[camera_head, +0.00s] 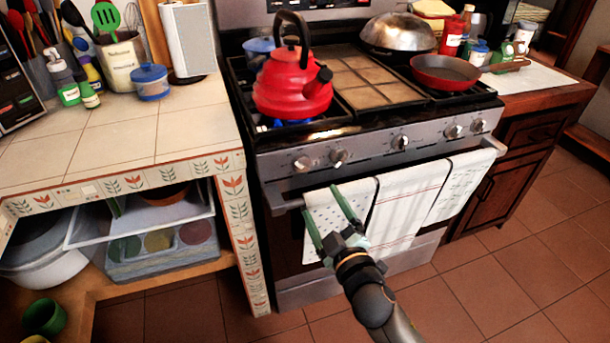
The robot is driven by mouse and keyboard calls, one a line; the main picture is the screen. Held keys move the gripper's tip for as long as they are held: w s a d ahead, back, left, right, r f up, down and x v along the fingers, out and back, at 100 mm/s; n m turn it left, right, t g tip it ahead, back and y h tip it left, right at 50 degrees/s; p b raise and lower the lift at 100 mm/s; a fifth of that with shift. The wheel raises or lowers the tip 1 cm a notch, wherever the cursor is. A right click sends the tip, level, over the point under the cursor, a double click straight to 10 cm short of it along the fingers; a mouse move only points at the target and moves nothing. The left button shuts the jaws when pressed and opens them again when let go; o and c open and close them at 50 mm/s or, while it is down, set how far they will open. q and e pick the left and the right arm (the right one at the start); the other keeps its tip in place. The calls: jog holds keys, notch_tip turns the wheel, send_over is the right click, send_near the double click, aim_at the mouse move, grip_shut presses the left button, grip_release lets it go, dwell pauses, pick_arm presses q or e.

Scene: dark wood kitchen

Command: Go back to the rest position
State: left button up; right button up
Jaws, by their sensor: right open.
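My right gripper (328,217) shows in the head view, in front of the stove's oven door. Its two green fingers are spread apart with nothing between them. They overlap the left towel (324,210) in the picture; I cannot tell whether they touch it. My right arm comes in from the bottom, right of the middle. My left gripper is not in view.
The stove (375,148) holds a red kettle (290,85) over a blue flame, a red pan (446,70) and a domed lid (397,32). A tiled counter (110,135) stands at left, with shelves below. The tiled floor (520,250) at right is clear.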

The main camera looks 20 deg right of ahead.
jog(key=s+a+f+m+g+y, duration=0.35)
jog(key=s+f+m+g, duration=0.45)
jog(key=s+f, duration=1.25)
pick_arm(q)
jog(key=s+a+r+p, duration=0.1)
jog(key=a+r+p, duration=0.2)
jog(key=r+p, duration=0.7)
jog(key=p, duration=0.4)
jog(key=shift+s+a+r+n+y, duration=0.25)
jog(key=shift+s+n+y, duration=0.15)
pick_arm(e)
notch_tip(320, 180, up, 10)
jog(key=d+h, duration=0.1)
jog(key=d, duration=0.1)
jog(key=shift+s+d+f+n+g+h, duration=0.2)
jog(key=shift+s+n+g+h, duration=0.05)
jog(key=shift+n+g+h, duration=0.1)
